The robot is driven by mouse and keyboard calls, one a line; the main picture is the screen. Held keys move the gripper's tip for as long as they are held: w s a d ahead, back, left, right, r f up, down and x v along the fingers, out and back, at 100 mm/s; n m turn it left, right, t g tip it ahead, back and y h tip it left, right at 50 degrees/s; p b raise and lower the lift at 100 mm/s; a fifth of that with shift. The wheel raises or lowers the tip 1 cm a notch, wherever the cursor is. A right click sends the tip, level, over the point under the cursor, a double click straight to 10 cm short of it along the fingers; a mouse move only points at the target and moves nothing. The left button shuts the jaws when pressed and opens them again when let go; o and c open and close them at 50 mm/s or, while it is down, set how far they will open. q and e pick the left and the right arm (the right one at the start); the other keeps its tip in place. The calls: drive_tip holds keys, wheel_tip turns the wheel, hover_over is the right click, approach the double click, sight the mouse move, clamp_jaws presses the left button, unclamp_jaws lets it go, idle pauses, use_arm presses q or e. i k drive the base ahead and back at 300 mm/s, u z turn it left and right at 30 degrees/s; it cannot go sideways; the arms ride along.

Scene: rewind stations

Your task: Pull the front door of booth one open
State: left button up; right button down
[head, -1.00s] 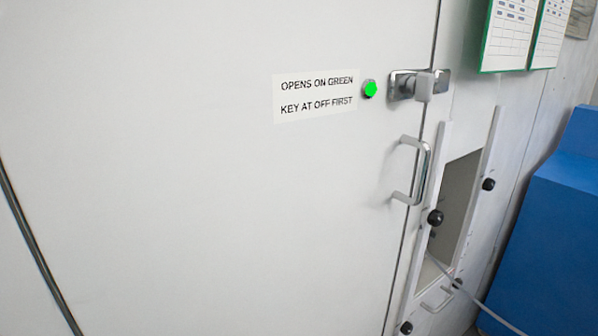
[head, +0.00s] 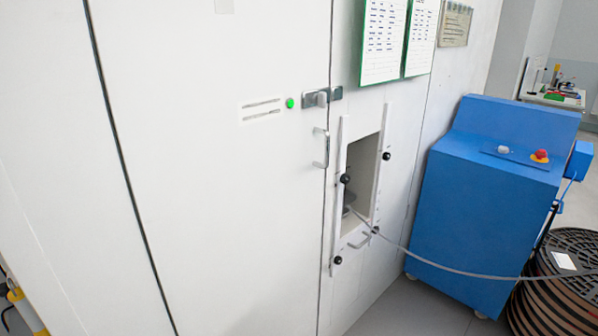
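The white front door (head: 220,200) fills the left and middle of the head view and looks shut, flush with the wall at its right edge. Its silver D-shaped handle (head: 326,149) stands near that edge. Above the handle a metal latch (head: 320,98) spans the seam between door and wall. A round green light (head: 290,103) is lit left of the latch. A label (head: 262,109) sits beside the light, too small to read now. Neither of my grippers is in view.
Right of the door is an open rectangular hatch (head: 362,185) with black knobs; a grey cable (head: 440,268) runs from it to the right. A blue cabinet (head: 490,200) and a dark reel (head: 560,290) stand at the right. Grey floor (head: 405,310) shows in front of the hatch.

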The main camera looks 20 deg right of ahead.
sight(223, 143)
drive_tip(key=u, duration=0.35)
drive_tip(key=k, duration=0.6)
drive_tip(key=z, duration=0.8)
drive_tip(key=i, duration=1.65)
drive_tip(key=u, duration=0.65)
